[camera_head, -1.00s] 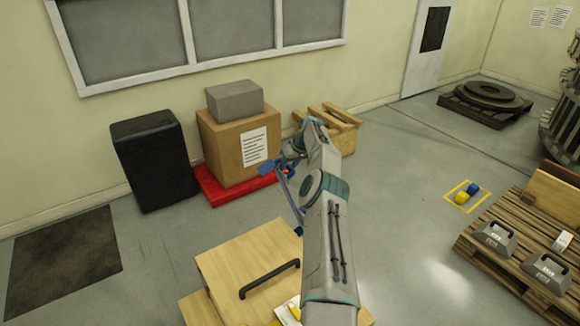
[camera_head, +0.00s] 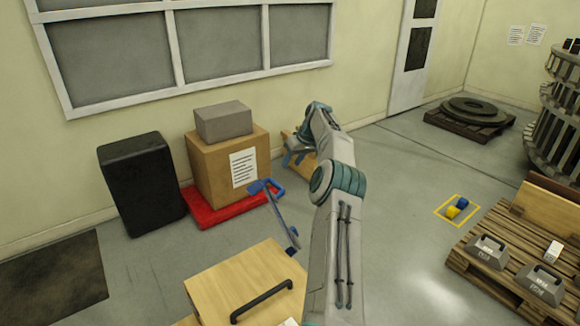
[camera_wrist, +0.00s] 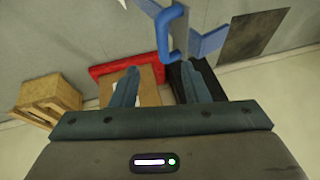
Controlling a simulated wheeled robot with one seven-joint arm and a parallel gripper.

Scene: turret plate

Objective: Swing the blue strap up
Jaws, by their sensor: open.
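The blue strap shows in the head view as a grey bar with a blue handle (camera_head: 275,188) at its upper end and a blue piece at its lower end. It stands tilted, leaning up to the left above the wooden box. In the wrist view the blue handle (camera_wrist: 167,32) is at the top centre, beyond my fingertips. My gripper (camera_wrist: 164,78) is open, with nothing between its fingers. In the head view my gripper (camera_head: 290,158) is above and right of the handle and looks apart from it. My arm may hide part of the strap's lower end.
A wooden box with a black handle (camera_head: 262,300) is in front. Behind stand a carton (camera_head: 215,175) on a red base (camera_head: 208,213), a grey block (camera_head: 222,122) and a black bin (camera_head: 142,180). A pallet with weights (camera_head: 490,250) is at right.

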